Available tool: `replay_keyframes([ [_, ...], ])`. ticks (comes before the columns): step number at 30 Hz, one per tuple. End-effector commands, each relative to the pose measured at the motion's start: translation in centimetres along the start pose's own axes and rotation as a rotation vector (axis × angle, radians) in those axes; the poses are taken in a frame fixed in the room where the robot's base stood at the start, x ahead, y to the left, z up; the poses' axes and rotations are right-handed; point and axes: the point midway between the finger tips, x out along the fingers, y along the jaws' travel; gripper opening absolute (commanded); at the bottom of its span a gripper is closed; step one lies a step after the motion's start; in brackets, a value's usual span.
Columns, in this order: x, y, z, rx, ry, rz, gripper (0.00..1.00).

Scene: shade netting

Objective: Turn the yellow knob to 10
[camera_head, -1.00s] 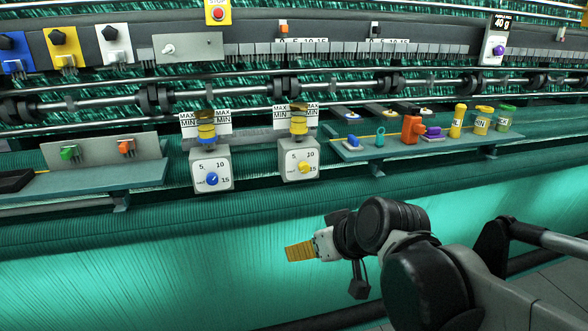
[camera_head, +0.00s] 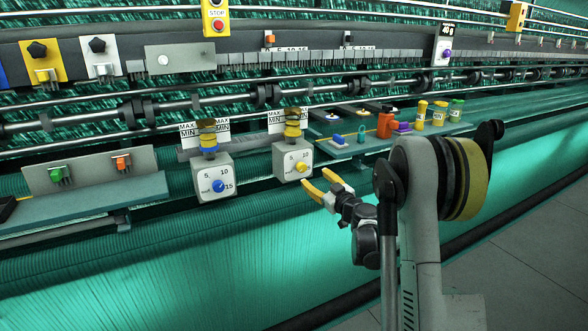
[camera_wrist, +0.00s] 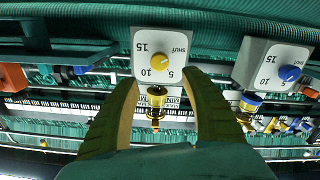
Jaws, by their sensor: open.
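The yellow knob (camera_head: 300,167) sits on the front of a grey box (camera_head: 281,158) with a white dial marked 5, 10 and 15. It also shows upside down in the wrist view (camera_wrist: 160,62), where SHUT is readable too. I cannot tell which mark the knob points to. My gripper (camera_head: 318,182) has its yellow fingers spread, just in front of and to the lower right of the knob. In the wrist view, my gripper's fingers (camera_wrist: 162,82) lie either side of the knob's line, apart from it, with nothing between them.
A similar box with a blue knob (camera_head: 219,186) stands to the left. A shelf (camera_head: 330,150) with several small coloured items is at the right. A green and orange switch panel (camera_head: 90,172) is at the far left. Open space lies before the netting.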

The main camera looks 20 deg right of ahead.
Motion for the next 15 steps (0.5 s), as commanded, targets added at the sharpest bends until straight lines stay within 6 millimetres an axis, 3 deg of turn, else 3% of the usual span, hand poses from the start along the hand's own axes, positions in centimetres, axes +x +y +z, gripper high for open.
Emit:
replay_keyframes([
  [15,8.9,-0.2,0.1,0.001,0.0,-0.002,0.55],
])
